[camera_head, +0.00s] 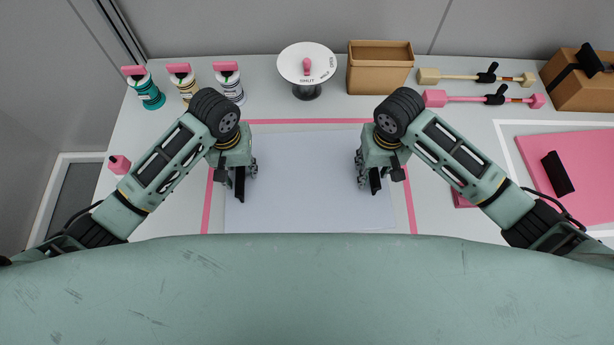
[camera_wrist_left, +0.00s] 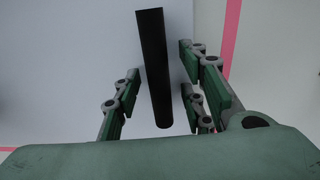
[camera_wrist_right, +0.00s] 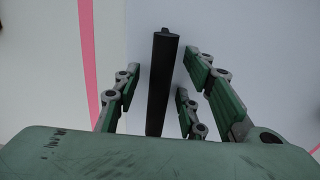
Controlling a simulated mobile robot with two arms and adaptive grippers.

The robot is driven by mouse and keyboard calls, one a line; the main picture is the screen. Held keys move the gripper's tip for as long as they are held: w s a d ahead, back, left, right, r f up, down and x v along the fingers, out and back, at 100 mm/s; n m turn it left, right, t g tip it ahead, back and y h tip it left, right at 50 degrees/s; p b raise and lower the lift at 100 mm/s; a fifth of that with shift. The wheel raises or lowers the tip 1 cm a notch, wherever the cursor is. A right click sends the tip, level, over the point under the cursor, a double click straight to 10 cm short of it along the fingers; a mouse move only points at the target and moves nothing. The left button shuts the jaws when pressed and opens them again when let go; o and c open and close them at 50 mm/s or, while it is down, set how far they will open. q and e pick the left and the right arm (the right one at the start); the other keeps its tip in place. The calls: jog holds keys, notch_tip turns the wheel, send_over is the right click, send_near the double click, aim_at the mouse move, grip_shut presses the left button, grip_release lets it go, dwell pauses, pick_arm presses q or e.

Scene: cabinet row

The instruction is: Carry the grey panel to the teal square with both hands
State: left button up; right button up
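The pale grey panel (camera_head: 305,205) lies flat on the white worktop inside a pink outline, with a black bar handle near each side. My left gripper (camera_head: 240,182) is over the left handle. In the left wrist view this handle (camera_wrist_left: 158,70) stands between the open fingers (camera_wrist_left: 158,95), with gaps on both sides. My right gripper (camera_head: 376,180) is over the right handle. In the right wrist view that handle (camera_wrist_right: 161,85) stands between the open fingers (camera_wrist_right: 158,98), also with gaps. I see no teal square in these views.
Several spools (camera_head: 188,86), a round dial (camera_head: 307,64) and an open brown box (camera_head: 379,68) stand along the back. Two long tools (camera_head: 465,98) lie back right, near a strapped box (camera_head: 585,85). A pink panel (camera_head: 590,175) with a black handle lies right, inside a white outline.

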pick_arm(q)
jog(key=shift+w+f, duration=0.1)
jog(key=shift+f, duration=0.3)
pick_arm(e)
jog(key=shift+w+f, duration=0.1)
jog(key=shift+f, duration=0.3)
pick_arm(q)
jog(key=shift+c, duration=0.4)
pick_arm(e)
jog(key=shift+c, duration=0.4)
pick_arm(q)
grip_shut()
pick_arm(e)
grip_shut()
pick_arm(q)
jog(key=shift+r, duration=0.1)
pick_arm(e)
jog(key=shift+r, duration=0.1)
